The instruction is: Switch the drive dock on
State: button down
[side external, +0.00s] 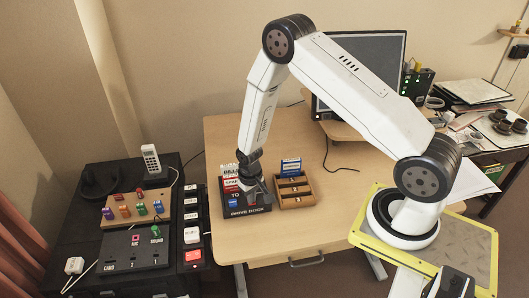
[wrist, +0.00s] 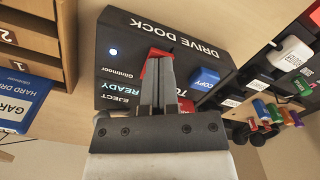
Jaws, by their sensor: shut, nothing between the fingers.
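The drive dock (side external: 262,209) is a black box on the wooden desk, and it fills the middle of the wrist view (wrist: 128,28). A red part (wrist: 160,52), apparently a switch, shows on its top just beyond my fingertips. A blue COPY button (wrist: 204,78) sits beside it. A small pale-blue light (wrist: 113,51) glows near the READY label. My gripper (side external: 249,186) is shut and empty, low over the dock. In the wrist view my fingertips (wrist: 158,62) overlap the red part and hide some of it; I cannot tell whether they touch it.
A wooden rack (side external: 297,201) with a blue hard drive (wrist: 15,106) stands close to the dock. A black side table to the left carries a board of coloured knobs (side external: 126,221) and a row of switches. A monitor (side external: 375,50) stands behind. The front right desk is clear.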

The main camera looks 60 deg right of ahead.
jog(key=shift+r, duration=3.5)
jog(key=shift+r, duration=0.1)
jog(key=s+a+r+n+t, duration=0.1)
jog(key=s+a+r, duration=0.1)
jog(key=s+r, duration=0.3)
jog(key=s+a+r+n+t, duration=0.1)
jog(key=s+a+r+n, duration=0.1)
jog(key=s+r, duration=0.4)
notch_tip(320, 180, up, 6)
jog(key=shift+s+a+f+t, duration=0.1)
jog(key=shift+s+a+t, duration=0.2)
jog(key=shift+a, duration=0.15)
